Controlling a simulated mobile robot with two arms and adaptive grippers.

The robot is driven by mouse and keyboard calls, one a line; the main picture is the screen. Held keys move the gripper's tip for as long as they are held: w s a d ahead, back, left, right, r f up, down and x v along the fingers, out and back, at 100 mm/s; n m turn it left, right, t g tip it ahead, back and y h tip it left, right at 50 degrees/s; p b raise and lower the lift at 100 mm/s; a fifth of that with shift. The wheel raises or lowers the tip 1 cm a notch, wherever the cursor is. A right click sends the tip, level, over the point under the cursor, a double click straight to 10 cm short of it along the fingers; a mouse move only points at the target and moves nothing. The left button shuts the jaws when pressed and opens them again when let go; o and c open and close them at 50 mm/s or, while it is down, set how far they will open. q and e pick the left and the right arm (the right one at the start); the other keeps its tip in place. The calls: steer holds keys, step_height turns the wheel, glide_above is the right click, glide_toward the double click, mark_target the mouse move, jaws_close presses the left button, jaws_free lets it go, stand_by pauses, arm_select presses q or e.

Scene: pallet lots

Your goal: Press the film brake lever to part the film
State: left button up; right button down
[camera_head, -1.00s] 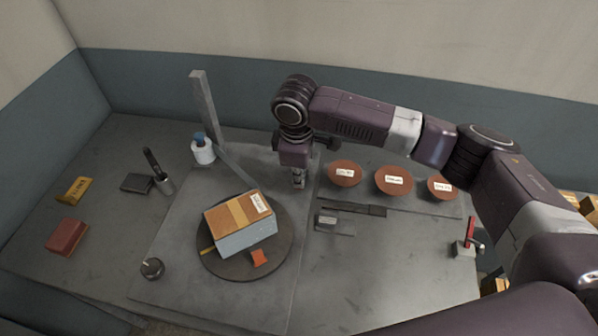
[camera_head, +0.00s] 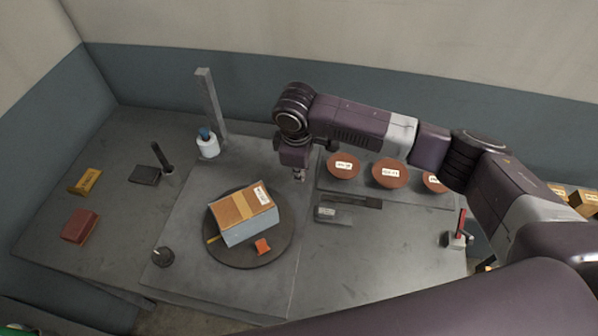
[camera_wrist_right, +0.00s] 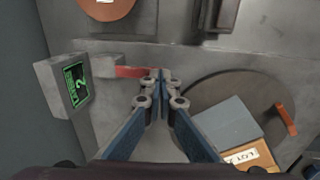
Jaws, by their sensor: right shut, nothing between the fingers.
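My right gripper (camera_head: 299,175) is shut and empty, pointing down beyond the turntable (camera_head: 283,254). In the right wrist view its closed fingertips (camera_wrist_right: 155,82) are at the end of a red lever (camera_wrist_right: 133,72) on a grey block with a green display; whether they touch is unclear. My arm hides this lever in the head view. A box with an orange top (camera_head: 240,206) sits on the turntable. A white film roll with a blue top (camera_head: 208,148) stands by a grey upright post (camera_head: 211,100). No film strip shows between roll and box. My left gripper is out of view.
Brown bowls with labels (camera_head: 390,174) stand right of the gripper. A flat dark tool with a grey block (camera_head: 333,214) lies in front of them. Another red lever on a base (camera_head: 458,230) stands far right. A black knob (camera_head: 163,256) is front left.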

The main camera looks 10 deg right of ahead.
steer(key=shift+r, duration=0.15)
step_height(320, 180, up, 4)
steer(key=p, duration=0.5)
steer(key=shift+s+r, duration=0.1)
steer(key=shift+r, duration=0.05)
step_height(320, 180, up, 10)
steer(key=b, duration=0.3)
steer(key=shift+s+a+f, duration=0.2)
steer(key=shift+s, duration=0.15)
steer(key=shift+f, duration=0.1)
